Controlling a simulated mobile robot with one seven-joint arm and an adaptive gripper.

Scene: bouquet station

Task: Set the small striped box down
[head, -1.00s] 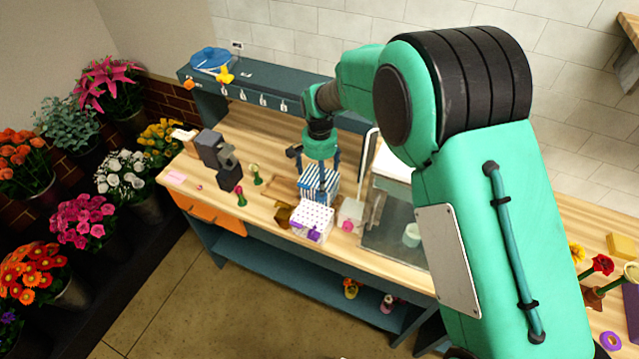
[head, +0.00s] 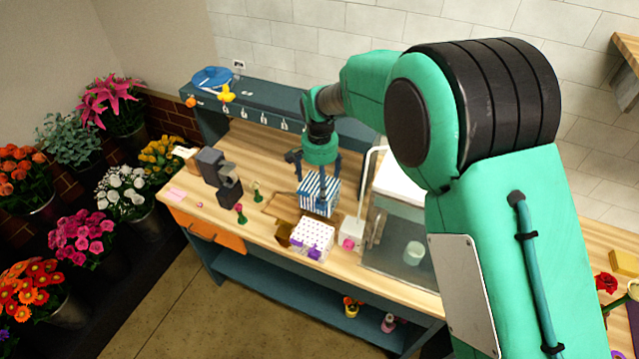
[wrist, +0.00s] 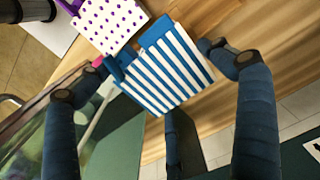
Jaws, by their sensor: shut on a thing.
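The small striped box (head: 318,194), blue and white, is over the middle of the wooden bench, just behind a white dotted box (head: 312,236). My gripper (head: 317,176) points down and is shut on the striped box, with its fingers at the box's sides. In the wrist view the striped box (wrist: 165,70) lies between the dark fingers of my gripper (wrist: 155,76), and its blue part faces the dotted box (wrist: 108,22). I cannot tell whether the box's underside touches the bench.
A glass-sided case (head: 402,235) stands close on the right, with a small white container (head: 351,231) beside it. A dark grey device (head: 218,178) and small flower figures (head: 240,213) stand to the left. Bare wood (head: 262,150) shows behind the box.

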